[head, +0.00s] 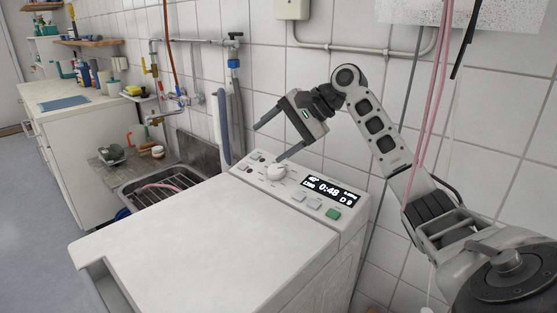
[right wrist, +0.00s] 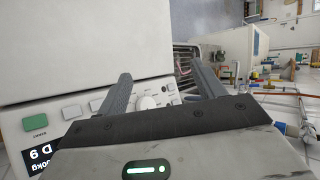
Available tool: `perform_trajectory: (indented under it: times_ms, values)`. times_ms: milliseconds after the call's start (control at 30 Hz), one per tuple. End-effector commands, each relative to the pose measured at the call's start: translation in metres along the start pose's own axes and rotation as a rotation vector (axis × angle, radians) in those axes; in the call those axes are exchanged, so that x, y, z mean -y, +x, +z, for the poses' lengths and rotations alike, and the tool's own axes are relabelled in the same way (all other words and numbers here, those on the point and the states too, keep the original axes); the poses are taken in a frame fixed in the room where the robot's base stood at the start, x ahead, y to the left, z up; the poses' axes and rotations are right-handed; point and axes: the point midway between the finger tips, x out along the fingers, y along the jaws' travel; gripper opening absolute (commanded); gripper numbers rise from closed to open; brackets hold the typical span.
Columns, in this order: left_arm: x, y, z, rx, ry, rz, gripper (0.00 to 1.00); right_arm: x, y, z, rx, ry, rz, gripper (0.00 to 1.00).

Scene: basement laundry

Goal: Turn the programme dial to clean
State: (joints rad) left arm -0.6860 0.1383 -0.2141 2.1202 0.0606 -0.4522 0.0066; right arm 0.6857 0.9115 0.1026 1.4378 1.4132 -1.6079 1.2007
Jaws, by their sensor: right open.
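The programme dial (head: 276,172) is a round white knob on the control panel (head: 258,172) along the back of the white machine (head: 215,222). Small marks ring it; its exact setting is too small to read. My right gripper (head: 268,144) is open and empty just above and behind the dial, one fingertip close to it in the head view. Whether that finger touches it, I cannot tell. In the right wrist view the dial (right wrist: 148,102) shows between the two open fingers (right wrist: 161,70), nearer the left one. My left gripper is not in view.
A lit display (head: 329,190) reads 0:48 and D 9. Grey buttons (head: 307,201) and a green button (head: 333,214) sit right of the dial. A sink (head: 160,186) stands to the left. Pink and dark cords (head: 436,100) hang by my right arm. The machine top is clear.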

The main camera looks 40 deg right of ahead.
Motion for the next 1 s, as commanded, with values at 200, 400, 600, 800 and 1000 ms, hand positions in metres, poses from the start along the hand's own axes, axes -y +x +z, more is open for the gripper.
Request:
perform_trajectory:
  times_ms: [200,400,600,800,1000]
  values:
    - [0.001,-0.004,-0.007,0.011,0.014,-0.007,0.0,0.011,-0.006,-0.019,-0.032,-0.586,0.118,0.68]
    - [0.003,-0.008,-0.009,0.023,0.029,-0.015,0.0,0.013,-0.016,-0.041,-0.008,-1.111,0.25,0.68]
    - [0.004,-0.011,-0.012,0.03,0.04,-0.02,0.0,0.011,-0.034,-0.064,0.079,-1.604,0.39,0.68]
    - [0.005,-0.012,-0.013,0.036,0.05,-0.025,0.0,0.005,-0.05,-0.081,0.187,-1.938,0.484,0.68]
    - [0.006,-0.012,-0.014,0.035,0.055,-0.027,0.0,0.001,-0.051,-0.087,0.237,-2.054,0.512,0.68]
